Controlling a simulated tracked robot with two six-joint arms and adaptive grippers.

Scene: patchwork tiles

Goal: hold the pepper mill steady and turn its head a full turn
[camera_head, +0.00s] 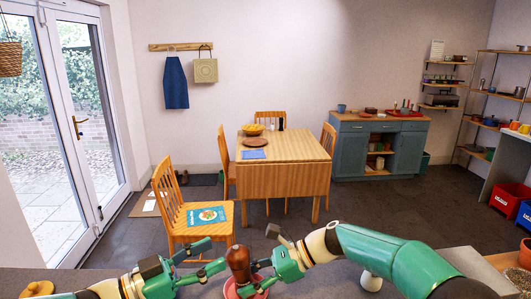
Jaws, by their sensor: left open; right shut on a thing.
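The dark brown pepper mill (238,260) stands upright at the bottom middle of the head view, its rounded head uppermost. My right gripper (247,280) comes in from the right and is shut on the mill's lower body, partly hiding it. My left gripper (216,254) is open to the left of the mill, its fingers spread and pointing toward the mill's head. I cannot tell whether a fingertip touches it.
A pink-red dish (231,290) shows by the mill's foot. The grey worktop (310,285) carries a white object (370,281) to the right and a yellow-orange item (37,288) at far left. Beyond stand a wooden chair (166,195) and a dining table (300,147).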

